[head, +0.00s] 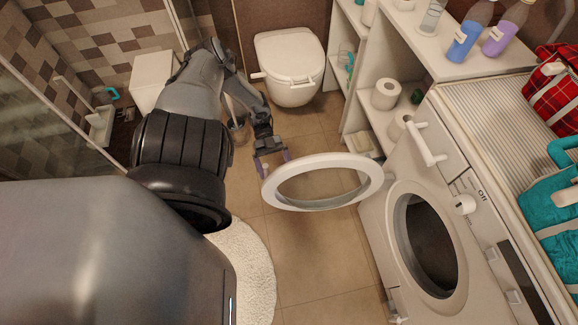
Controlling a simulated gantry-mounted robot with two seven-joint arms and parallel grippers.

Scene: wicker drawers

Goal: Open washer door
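The white washer (385,236) stands at the right, with its round dark drum opening (432,246) uncovered. Its ring-shaped white door (340,160) is swung out wide to the left of the opening, over the tiled floor. My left gripper (273,163) is at the far left edge of the door, with its two purplish fingers spread apart. Nothing shows between the fingers. I cannot tell whether a finger touches the door rim. My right gripper is not in view.
A toilet (291,66) stands at the back. White shelves with a toilet roll (386,93) are behind the washer. Blue (464,42) and purple (497,39) bottles stand on the counter. A white round rug (245,262) lies on the floor. Floor below the door is clear.

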